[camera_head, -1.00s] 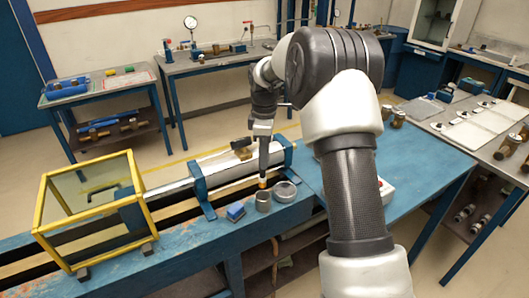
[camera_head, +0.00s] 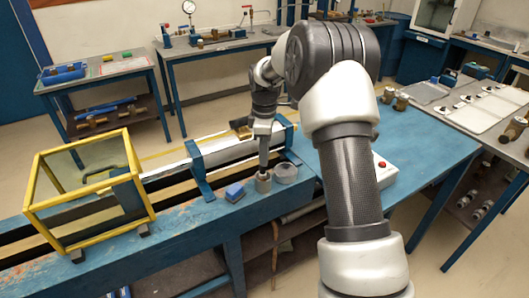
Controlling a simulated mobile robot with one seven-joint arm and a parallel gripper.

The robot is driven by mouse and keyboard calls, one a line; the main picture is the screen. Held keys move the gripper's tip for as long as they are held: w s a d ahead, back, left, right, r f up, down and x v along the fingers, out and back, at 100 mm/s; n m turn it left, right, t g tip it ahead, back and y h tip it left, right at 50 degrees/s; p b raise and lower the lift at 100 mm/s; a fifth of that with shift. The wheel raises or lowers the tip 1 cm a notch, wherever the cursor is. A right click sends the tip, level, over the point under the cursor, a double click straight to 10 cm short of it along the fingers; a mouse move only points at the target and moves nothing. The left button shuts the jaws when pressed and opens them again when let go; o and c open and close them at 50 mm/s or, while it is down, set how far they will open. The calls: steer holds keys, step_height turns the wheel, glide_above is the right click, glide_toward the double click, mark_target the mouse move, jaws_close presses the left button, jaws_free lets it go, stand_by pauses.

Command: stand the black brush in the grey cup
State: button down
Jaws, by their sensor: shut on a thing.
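The grey cup (camera_head: 263,186) stands upright on the blue bench, near its front edge. My gripper (camera_head: 263,168) points straight down, directly over the cup's mouth, with its tip at about the rim. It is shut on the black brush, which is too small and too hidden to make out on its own. The brush's lower end seems to be inside the cup, but I cannot tell whether it touches the bottom.
A round grey dish (camera_head: 286,173) stands close to the cup's right, and a blue block (camera_head: 235,193) to its left. A long metal rig (camera_head: 225,150) lies behind. A yellow-framed clear box (camera_head: 90,190) stands at left. The blue bench top (camera_head: 420,150) at right is mostly clear.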

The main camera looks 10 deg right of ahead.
steer(key=shift+f, duration=0.2)
steer(key=c, duration=1.6)
jaws_free()
step_height(320, 180, up, 18)
steer(key=shift+f, duration=0.25)
